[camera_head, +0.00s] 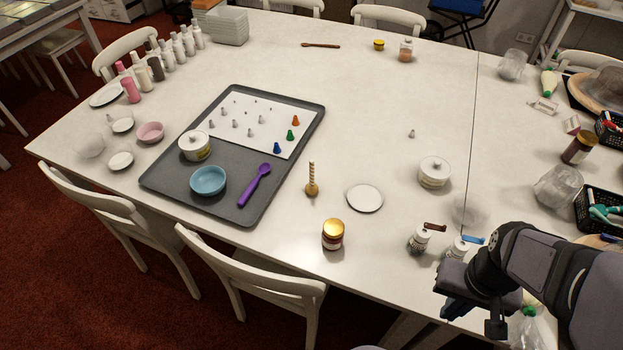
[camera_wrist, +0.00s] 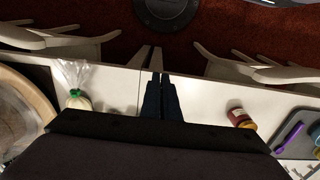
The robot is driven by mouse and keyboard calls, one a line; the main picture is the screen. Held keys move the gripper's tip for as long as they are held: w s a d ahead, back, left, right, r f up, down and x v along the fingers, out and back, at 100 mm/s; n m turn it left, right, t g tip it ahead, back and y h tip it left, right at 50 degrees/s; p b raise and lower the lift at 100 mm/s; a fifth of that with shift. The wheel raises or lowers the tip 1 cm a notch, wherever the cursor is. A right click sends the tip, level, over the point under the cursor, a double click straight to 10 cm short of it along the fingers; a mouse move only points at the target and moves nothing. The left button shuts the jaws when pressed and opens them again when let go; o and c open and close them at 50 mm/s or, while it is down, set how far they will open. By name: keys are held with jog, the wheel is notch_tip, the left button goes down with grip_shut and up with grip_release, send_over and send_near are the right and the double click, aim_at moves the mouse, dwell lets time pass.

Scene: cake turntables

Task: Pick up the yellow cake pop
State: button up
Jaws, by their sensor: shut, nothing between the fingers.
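A small golden-yellow ball with a banded pale stick pointing up (camera_head: 312,188) stands on the white table, right of the grey tray; it looks like the yellow cake pop, though it is small in the picture. My gripper (camera_head: 452,308) is near the table's front edge at the lower right, well apart from it. In the wrist view my gripper's dark fingers (camera_wrist: 160,98) are together and empty, over the table edge. The cake pop is not seen in the wrist view.
A gold-lidded jar (camera_head: 332,236) stands in front of the cake pop and a white plate (camera_head: 365,198) lies to its right. The grey tray (camera_head: 160,182) holds a blue bowl (camera_head: 208,180) and purple spoon (camera_head: 255,185). Small shakers (camera_head: 418,241) stand near my gripper. The table's middle is mostly clear.

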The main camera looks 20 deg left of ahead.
jog(key=o, duration=0.7)
jog(key=shift+c, duration=0.2)
jog(key=w+a+r+n+t, duration=0.15)
jog(key=w+a, duration=0.35)
jog(key=w, duration=0.6)
jog(key=n+t+y+b, duration=0.15)
jog(key=n+y, duration=0.25)
jog(key=n, duration=0.5)
send_over(313, 167)
jog(key=d, duration=0.1)
jog(key=shift+s+d+f+b, duration=0.1)
jog(key=shift+s+f+b, duration=0.1)
jog(key=shift+f, duration=0.35)
jog(key=shift+s+f+b, duration=0.15)
jog(key=shift+f+b, duration=0.05)
jog(key=shift+f, duration=0.35)
jog(key=shift+s+d+p+x, duration=0.15)
jog(key=shift+p+x, duration=0.6)
jog(key=shift+x, duration=1.05)
jog(key=shift+s+d+p+x, duration=0.15)
jog(key=shift+p+x, duration=0.6)
jog(key=shift+x, duration=1.05)
